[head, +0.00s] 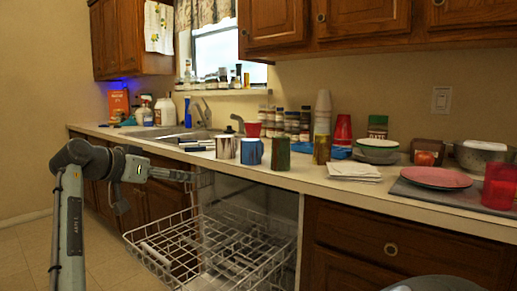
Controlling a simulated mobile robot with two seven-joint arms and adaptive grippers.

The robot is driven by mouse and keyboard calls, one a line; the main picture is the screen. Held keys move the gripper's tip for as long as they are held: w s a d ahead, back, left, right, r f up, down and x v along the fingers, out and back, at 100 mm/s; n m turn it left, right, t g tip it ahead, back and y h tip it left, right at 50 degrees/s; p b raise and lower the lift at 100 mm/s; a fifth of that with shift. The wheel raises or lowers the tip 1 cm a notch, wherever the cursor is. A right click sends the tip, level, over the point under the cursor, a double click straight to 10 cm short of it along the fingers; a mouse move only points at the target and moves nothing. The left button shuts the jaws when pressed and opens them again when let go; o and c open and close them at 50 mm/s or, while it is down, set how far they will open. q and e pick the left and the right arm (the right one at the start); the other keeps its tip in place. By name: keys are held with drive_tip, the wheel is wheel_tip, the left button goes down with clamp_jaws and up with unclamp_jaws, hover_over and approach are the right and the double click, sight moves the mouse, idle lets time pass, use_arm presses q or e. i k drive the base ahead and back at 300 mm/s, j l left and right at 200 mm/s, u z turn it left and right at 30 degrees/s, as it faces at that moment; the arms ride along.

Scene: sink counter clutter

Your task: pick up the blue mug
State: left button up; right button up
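The blue mug (251,152) stands upright on the counter near its front edge, above the open dishwasher. A silver-and-dark mug (226,148) stands close on its left and a green cup (281,153) close on its right. My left gripper (188,177) is left of the blue mug and lower, in front of the cabinet and apart from the mug. Its fingers are small and blend with the background, so I cannot tell whether they are open. My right gripper is not in view.
The dishwasher is open with its wire rack (215,245) pulled out below the mugs. The sink (172,133) and faucet lie behind left. Spice jars, a red cup (342,130), napkins (354,171) and a red plate (436,177) crowd the counter rightward.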

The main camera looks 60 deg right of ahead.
sight(252, 150)
drive_tip(key=i+l, duration=0.1)
drive_tip(key=l, duration=1.6)
